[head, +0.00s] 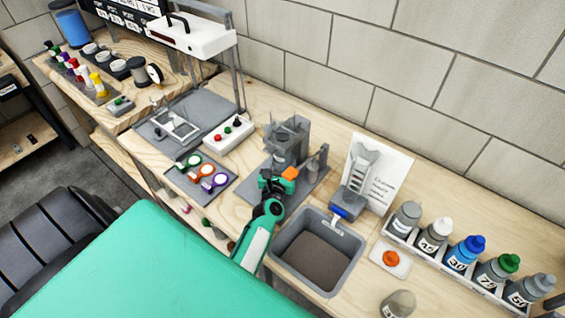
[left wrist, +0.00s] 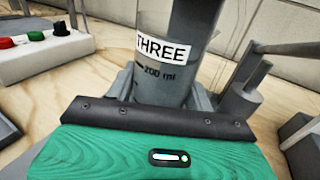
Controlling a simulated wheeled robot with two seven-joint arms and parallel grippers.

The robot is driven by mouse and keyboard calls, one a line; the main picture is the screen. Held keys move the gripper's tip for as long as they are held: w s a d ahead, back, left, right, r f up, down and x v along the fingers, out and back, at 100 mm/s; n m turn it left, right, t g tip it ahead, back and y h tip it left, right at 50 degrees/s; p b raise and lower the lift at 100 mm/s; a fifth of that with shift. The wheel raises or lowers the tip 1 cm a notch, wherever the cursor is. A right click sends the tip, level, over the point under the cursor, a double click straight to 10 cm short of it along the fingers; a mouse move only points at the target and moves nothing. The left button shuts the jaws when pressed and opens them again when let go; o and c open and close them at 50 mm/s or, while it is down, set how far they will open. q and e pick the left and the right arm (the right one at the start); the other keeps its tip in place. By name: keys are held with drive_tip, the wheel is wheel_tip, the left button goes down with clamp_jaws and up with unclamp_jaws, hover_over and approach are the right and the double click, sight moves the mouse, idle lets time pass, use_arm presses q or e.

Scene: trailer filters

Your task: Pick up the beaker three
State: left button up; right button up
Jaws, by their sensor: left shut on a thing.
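The beaker three is a clear, grey-looking vessel with a white "THREE" label and a 200 ml mark; it fills the upper middle of the left wrist view (left wrist: 165,75). In the head view it is hard to separate from the grey stand (head: 290,140) at the middle of the bench. My left gripper (head: 274,180) reaches in from below to the front of this stand and is shut on the beaker. The gripper's fingertips and the beaker's base are hidden in the left wrist view. My right gripper is not in view.
A grey basin (head: 318,252) lies just right of my left arm. A control box with coloured buttons (head: 228,133) and a tray of coloured rings (head: 202,174) are to the left. A rack of numbered bottles (head: 465,250) stands at the right, before the block wall.

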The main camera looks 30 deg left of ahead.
use_arm(q)
drive_tip(key=shift+r+p, duration=0.6)
drive_tip(key=shift+r, duration=0.3)
drive_tip(key=shift+s+d+f, duration=0.1)
drive_tip(key=shift+s+f, duration=0.15)
drive_tip(key=shift+s, duration=0.05)
drive_tip(key=shift+v, duration=0.75)
drive_tip(key=b+v, duration=0.1)
drive_tip(key=v, duration=1.1)
drive_tip(key=b+v, duration=0.4)
drive_tip(key=v, duration=0.9)
drive_tip(key=shift+s+d+f, duration=0.1)
drive_tip(key=shift+s+d, duration=0.1)
drive_tip(key=shift+b+v, duration=0.65)
drive_tip(key=shift+v, duration=1.4)
